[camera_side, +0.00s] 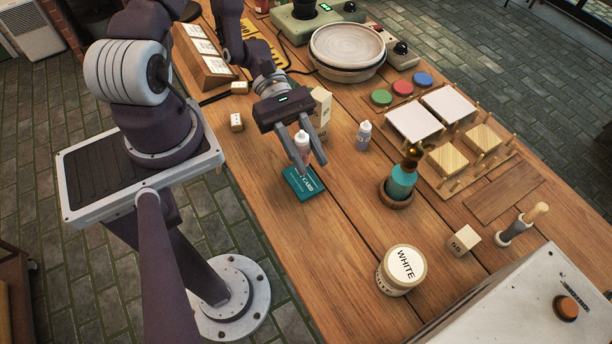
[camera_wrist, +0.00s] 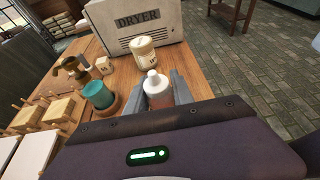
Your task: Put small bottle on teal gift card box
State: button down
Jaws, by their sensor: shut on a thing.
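My gripper (camera_side: 303,164) is shut on a small bottle (camera_side: 302,143) with a white cap and a pinkish body. The bottle is upright between the fingers; it also shows in the wrist view (camera_wrist: 157,92), with its lower end hidden. The teal gift card box (camera_side: 300,184) lies flat on the table, directly below the fingertips in the side view. The fingers overlap its back part in the picture. I cannot tell whether the bottle touches the box or hangs just above it. The box is not visible in the wrist view.
Another small bottle (camera_side: 364,136) stands to the right. A tall cream block (camera_side: 320,108) is close behind the gripper. The table between box and tub is clear.

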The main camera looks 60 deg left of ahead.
jog(key=f, duration=0.8)
jog(key=shift+w+a+f, duration=0.2)
jog(key=shift+w+f, duration=0.1)
jog(key=shift+w, duration=0.05)
jog(key=c, duration=1.1)
grip_release()
